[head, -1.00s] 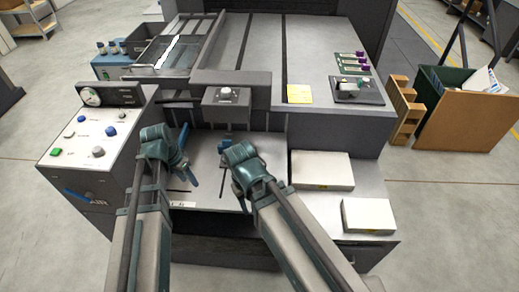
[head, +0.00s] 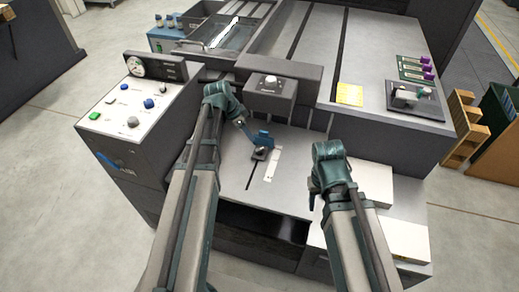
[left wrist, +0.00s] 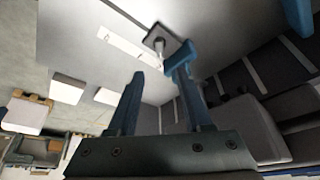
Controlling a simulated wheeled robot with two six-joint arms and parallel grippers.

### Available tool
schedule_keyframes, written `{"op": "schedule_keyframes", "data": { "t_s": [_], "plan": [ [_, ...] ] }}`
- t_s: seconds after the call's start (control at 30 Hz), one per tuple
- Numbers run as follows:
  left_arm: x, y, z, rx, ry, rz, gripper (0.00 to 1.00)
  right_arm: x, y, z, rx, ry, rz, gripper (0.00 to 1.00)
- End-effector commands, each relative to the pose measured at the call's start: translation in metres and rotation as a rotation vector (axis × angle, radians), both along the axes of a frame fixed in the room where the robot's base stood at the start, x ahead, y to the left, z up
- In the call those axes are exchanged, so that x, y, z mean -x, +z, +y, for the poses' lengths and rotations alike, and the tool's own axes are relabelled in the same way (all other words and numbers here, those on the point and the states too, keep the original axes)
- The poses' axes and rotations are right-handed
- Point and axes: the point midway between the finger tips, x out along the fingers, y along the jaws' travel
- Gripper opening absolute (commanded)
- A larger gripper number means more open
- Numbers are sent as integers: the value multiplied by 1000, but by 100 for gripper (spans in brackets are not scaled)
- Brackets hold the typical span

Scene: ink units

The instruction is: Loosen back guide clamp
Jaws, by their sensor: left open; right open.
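A blue clamp (head: 263,138) stands on the grey slotted plate (head: 228,165), with a small dark foot beside the slot. In the left wrist view the blue clamp (left wrist: 184,53) is at the tip of the right-hand finger; I cannot tell whether they touch. My left gripper (head: 246,130) is open, just left of the clamp in the head view; its fingers (left wrist: 155,90) show in the left wrist view. My right gripper (head: 314,198) is open and empty, apart from the clamp, over the plate's right side. Another blue piece (left wrist: 298,14) shows at the wrist view's edge.
A white strip (head: 272,165) lies beside the clamp. A dark block with a white knob (head: 270,82) overhangs behind it. A control panel (head: 130,108) is at left. Pale boxes (head: 372,182) stand at right, partly behind my right arm. The plate's front is clear.

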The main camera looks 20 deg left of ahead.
Motion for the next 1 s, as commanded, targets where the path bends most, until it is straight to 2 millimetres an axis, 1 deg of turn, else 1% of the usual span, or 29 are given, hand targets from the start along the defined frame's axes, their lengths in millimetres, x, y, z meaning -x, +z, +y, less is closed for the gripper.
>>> {"op": "schedule_keyframes", "data": {
  "t_s": [0.03, 0.6, 0.7, 0.83, 1.0],
  "plan": [
    [-2, -11, -2, 0, -1, 0, 50, 0, -11, 0, 0, 0, 0, 50],
    [-24, -91, -26, 1, 0, 1, 50, 0, -91, 0, 0, 1, 0, 50],
    [-28, -103, -29, 0, 0, 1, 50, 0, -103, 0, 0, 1, 0, 50],
    [-31, -112, -33, 0, 0, 1, 50, 0, -112, 0, 0, 1, 0, 50],
    [-32, -113, -35, -1, 0, 1, 50, 0, -113, 0, 0, 1, 0, 50]
  ]
}}
